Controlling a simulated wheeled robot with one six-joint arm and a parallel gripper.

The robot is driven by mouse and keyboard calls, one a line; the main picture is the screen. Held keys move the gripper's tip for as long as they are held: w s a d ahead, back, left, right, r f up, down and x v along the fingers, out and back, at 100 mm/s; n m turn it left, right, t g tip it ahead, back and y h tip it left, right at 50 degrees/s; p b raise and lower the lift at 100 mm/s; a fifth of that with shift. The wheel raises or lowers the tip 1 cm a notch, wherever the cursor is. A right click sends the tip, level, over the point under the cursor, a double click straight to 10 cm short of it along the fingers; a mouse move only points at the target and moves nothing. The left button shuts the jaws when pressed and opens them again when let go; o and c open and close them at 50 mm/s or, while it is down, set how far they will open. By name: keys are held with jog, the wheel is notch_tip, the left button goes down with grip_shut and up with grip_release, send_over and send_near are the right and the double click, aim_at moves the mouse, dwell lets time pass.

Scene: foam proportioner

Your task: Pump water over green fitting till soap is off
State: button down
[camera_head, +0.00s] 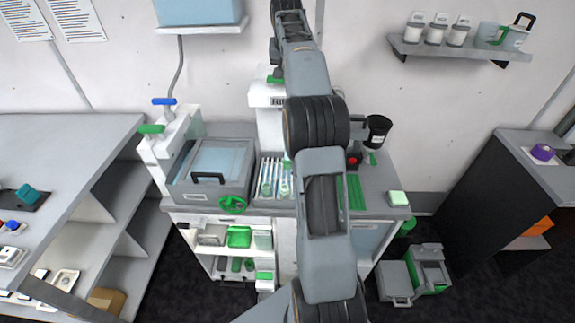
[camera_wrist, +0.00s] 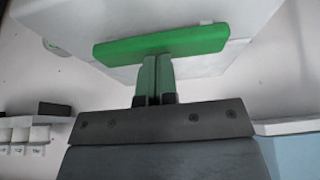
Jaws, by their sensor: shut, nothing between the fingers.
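My gripper (camera_wrist: 155,68) is shut and empty in the wrist view. Its tips are close to a green bar (camera_wrist: 160,43) on a white housing (camera_wrist: 220,65); I cannot tell whether they touch. In the head view the green bar (camera_head: 274,80) shows on the white dispenser (camera_head: 265,98), and my arm hides much of it. A white pump stand (camera_head: 170,150) at the left has a blue lever (camera_head: 163,101) and a green lever (camera_head: 151,129). A lidded basin (camera_head: 212,172) stands beside it. I cannot tell which green piece is the fitting, or see soap or flowing water.
A green wheel (camera_head: 232,205) is on the bench front. A pale green block (camera_head: 397,197) sits at the bench's right end. A wall shelf (camera_head: 450,50) with jars is at upper right. A dark cabinet (camera_head: 490,195) stands right.

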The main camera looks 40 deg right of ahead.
jog(key=shift+f, duration=0.15)
jog(key=shift+r+p, duration=2.6)
jog(key=shift+p, duration=0.3)
